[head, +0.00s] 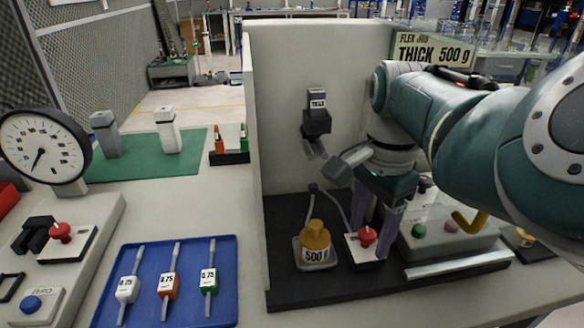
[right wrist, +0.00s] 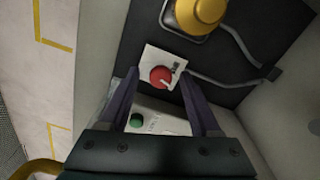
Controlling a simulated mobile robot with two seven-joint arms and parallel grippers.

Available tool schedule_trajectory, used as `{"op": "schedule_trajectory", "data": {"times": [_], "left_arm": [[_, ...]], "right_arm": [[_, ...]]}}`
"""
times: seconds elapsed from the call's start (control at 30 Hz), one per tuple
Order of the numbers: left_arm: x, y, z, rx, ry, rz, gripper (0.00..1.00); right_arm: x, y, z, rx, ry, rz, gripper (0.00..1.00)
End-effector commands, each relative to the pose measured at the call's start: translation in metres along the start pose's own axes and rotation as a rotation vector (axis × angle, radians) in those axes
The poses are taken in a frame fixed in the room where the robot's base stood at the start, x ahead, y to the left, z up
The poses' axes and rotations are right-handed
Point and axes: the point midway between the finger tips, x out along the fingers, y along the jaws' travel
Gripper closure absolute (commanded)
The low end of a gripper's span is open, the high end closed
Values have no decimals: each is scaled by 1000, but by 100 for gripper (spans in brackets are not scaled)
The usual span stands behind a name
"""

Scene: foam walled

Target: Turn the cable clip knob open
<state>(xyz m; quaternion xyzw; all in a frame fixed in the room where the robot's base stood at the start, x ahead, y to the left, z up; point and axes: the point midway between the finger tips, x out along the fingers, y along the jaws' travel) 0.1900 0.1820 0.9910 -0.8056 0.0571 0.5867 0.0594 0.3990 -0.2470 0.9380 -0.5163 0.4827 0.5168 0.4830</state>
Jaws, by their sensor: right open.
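The knob is a red round knob (head: 366,237) on a small white plate on the black base, right of the yellow weight. In the right wrist view the red knob (right wrist: 160,77) lies in line between my fingertips, with a dark mark on the plate beside it and a grey cable running nearby. My right gripper (head: 374,228) points down over the plate, open, one finger on each side of the knob; it also shows in the right wrist view (right wrist: 160,80). I cannot tell whether either finger touches the knob. My left gripper is not in view.
A yellow-topped 500 g weight (head: 315,243) stands close left of the knob. A labelled clamp (head: 317,118) hangs at the back wall. A blue tray (head: 140,262) holds labelled samples. A pale side wall (head: 252,150) stands left.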

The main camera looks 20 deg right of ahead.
Motion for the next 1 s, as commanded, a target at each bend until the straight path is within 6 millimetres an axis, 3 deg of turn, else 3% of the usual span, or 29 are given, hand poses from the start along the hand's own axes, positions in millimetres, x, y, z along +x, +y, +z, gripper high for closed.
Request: {"op": "schedule_trajectory", "data": {"times": [0.13,0.67,1.0], "left_arm": [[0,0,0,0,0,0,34],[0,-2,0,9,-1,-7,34],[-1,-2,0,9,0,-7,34]], "right_arm": [[0,0,0,0,0,0,38],[-1,0,0,0,0,1,98],[-1,0,0,-4,0,1,100]]}}
